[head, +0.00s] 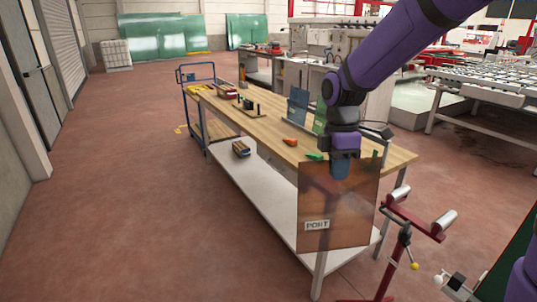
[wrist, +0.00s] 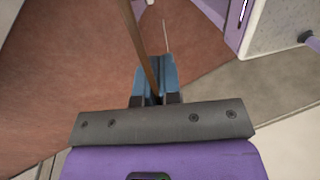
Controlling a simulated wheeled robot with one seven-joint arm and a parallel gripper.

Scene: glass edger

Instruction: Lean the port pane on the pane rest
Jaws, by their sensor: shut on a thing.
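The port pane (head: 340,220) is a see-through brown sheet with a white label reading PORT. It hangs upright in front of the near end of the workbench. My gripper (head: 341,170) is shut on its top edge. In the wrist view the pane (wrist: 142,45) shows edge-on as a thin brown strip between the blue fingers of my gripper (wrist: 155,88). A low wooden stand with dark upright pegs (head: 251,111) lies on the bench; it may be the pane rest, but I cannot tell surely.
The wooden-topped workbench (head: 225,108) bears a blue pane (head: 298,103) and a green pane (head: 320,120), both upright, plus an orange item (head: 290,142) and a green item (head: 314,156). A red roller stand (head: 412,215) is right of the held pane. The floor at left is clear.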

